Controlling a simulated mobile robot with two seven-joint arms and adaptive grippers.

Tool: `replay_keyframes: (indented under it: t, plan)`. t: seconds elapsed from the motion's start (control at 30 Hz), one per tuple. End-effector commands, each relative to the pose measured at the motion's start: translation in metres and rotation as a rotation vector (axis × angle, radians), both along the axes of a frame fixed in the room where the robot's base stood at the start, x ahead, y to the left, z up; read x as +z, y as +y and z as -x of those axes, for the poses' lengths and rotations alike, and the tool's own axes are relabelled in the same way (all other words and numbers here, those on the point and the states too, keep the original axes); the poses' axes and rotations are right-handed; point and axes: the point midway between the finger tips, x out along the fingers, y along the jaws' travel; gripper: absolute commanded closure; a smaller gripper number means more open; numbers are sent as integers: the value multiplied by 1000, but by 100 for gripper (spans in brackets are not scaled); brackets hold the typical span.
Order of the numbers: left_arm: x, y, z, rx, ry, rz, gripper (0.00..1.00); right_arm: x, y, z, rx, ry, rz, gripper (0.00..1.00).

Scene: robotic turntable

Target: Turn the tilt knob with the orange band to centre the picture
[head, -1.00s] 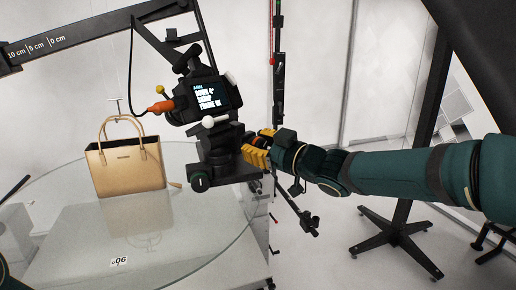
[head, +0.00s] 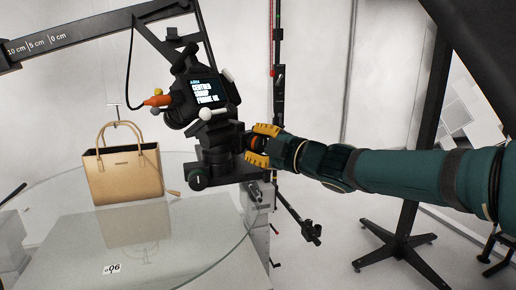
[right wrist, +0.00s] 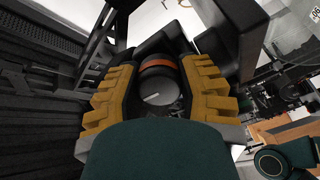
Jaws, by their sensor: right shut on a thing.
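The tilt knob (right wrist: 155,92) is a dark round knob with an orange band (right wrist: 157,68) and a white mark on its face. It sits on the right side of the black camera head (head: 217,160). My right gripper (head: 258,143) has its yellow fingers shut around the knob, one on each side in the right wrist view (right wrist: 157,95). The camera's screen (head: 206,91) seems to read "CENTRED", "SHARP" and a frame line ending in "OK". The camera faces the tan handbag (head: 122,178) on the turntable. My left gripper is not in view.
The glass turntable (head: 190,235) fills the lower left. A black stand (head: 402,240) stands behind my right arm. An orange plug and cable (head: 157,101) hang by the camera.

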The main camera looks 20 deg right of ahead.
Motion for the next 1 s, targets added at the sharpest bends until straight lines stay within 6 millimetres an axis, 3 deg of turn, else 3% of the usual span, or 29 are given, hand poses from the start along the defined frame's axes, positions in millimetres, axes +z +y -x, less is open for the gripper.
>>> replay_keyframes:
  t: [0.67,0.7,0.77,1.0]
  plan:
    - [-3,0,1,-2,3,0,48,2,0,0,1,-35,54,99]
    - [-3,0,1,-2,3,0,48,2,0,0,1,-35,54,54]
    - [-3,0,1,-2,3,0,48,1,0,0,1,-34,53,33]
    - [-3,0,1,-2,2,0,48,1,0,0,0,-33,54,30]
